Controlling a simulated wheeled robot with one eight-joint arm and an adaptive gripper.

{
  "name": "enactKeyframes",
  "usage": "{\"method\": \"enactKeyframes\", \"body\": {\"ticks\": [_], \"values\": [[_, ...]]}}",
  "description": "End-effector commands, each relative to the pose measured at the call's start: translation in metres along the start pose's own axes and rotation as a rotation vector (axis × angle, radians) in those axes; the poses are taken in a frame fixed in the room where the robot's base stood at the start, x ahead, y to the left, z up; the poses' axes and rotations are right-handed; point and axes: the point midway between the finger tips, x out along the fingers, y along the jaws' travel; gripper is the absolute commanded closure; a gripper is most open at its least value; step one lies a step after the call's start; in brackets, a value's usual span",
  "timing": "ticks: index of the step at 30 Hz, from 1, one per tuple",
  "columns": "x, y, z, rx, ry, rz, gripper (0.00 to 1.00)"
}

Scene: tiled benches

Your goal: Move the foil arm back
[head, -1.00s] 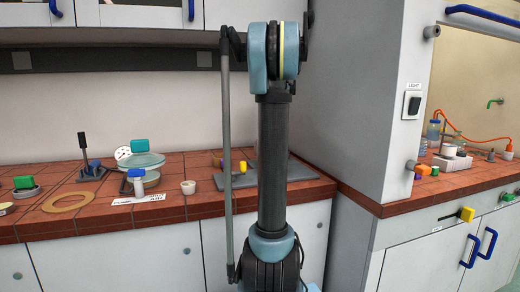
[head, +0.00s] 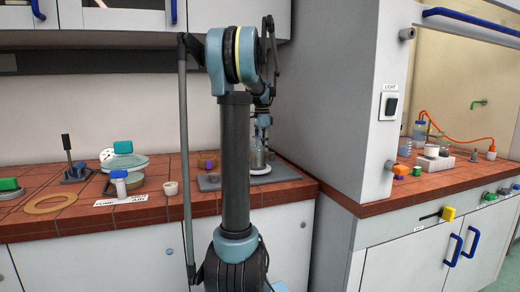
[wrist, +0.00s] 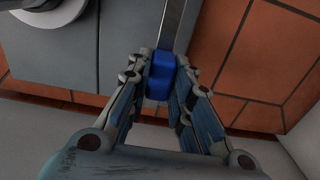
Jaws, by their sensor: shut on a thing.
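The foil arm shows in the wrist view as a flat metal strip (wrist: 176,24) with a blue grip (wrist: 159,82) at its near end. My gripper (wrist: 158,72) is closed around the blue grip, one finger on each side. The strip runs away from the fingers beside a grey plate (wrist: 52,60). In the head view my gripper (head: 262,122) is partly visible to the right of my arm column, above the grey base plate (head: 208,183). The foil arm itself cannot be made out there, as my arm hides part of the apparatus.
A clear glass vessel (head: 257,156) stands over a white disc (head: 261,171) at the plate. A wall partition (head: 330,90) bounds the bench on the right.

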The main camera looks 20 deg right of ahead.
Motion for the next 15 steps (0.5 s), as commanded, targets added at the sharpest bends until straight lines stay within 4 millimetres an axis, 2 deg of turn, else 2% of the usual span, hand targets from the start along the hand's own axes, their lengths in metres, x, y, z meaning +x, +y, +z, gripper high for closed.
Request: {"method": "enactKeyframes", "body": {"ticks": [2,3,5,15], "values": [[-0.0010,-0.0041,0.0020,-0.002,-0.004,-0.008,1.00],[-0.0010,-0.0040,0.0020,-0.001,-0.004,-0.008,0.71],[-0.0010,-0.0036,0.0017,-0.001,-0.004,-0.007,0.60],[-0.0016,-0.0015,0.0004,-0.001,-0.001,-0.004,0.60]]}}
